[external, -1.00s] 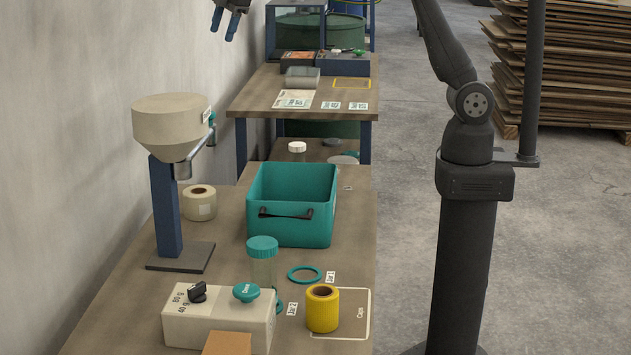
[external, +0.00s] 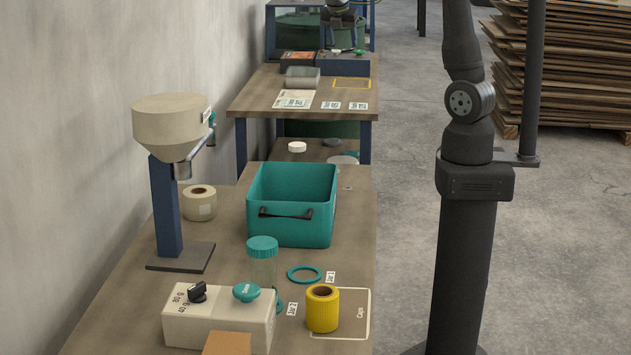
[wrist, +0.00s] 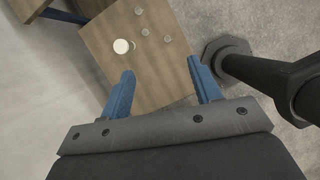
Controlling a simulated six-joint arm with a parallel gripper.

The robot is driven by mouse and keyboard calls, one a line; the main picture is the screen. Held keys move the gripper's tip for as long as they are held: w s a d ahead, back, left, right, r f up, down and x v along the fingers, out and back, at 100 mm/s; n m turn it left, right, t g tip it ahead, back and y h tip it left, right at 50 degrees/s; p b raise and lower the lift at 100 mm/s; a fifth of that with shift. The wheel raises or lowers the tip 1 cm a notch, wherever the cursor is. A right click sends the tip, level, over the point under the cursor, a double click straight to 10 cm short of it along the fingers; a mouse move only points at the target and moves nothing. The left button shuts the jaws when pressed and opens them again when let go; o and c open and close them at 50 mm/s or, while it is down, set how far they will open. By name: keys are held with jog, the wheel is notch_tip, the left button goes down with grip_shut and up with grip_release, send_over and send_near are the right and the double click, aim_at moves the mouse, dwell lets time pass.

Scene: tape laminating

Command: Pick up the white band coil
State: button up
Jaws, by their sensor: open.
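A small round white piece (external: 297,147), which looks like the white band coil, lies on the low surface beyond the teal bin. In the wrist view a white disc (wrist: 121,46) shows up and left of my left finger, with clear space between them. My gripper (external: 342,44) is at the top of the external view, above the far bench and partly cut off by the frame. In the wrist view my gripper (wrist: 160,68) has its two blue fingers wide apart, with only brown tabletop between them. A cream roll with a brown core (external: 200,203) stands near the wall.
A teal bin (external: 291,205) stands mid-bench. A hopper on a blue post (external: 166,205), a teal-lidded jar (external: 262,260), a yellow roll (external: 322,309) and a white box (external: 215,318) are nearer.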

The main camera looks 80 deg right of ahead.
send_near(343, 187)
jog(key=d+f, duration=0.2)
jog(key=shift+s+f, duration=0.1)
jog(key=shift+f, duration=0.2)
jog(key=shift+a+x, duration=0.15)
jog(key=shift+x, duration=1.15)
jog(key=shift+a+x, duration=0.2)
jog(key=shift+x, duration=1.1)
jog(key=shift+f, duration=0.15)
jog(key=shift+c, duration=0.5)
jog(key=c, duration=1)
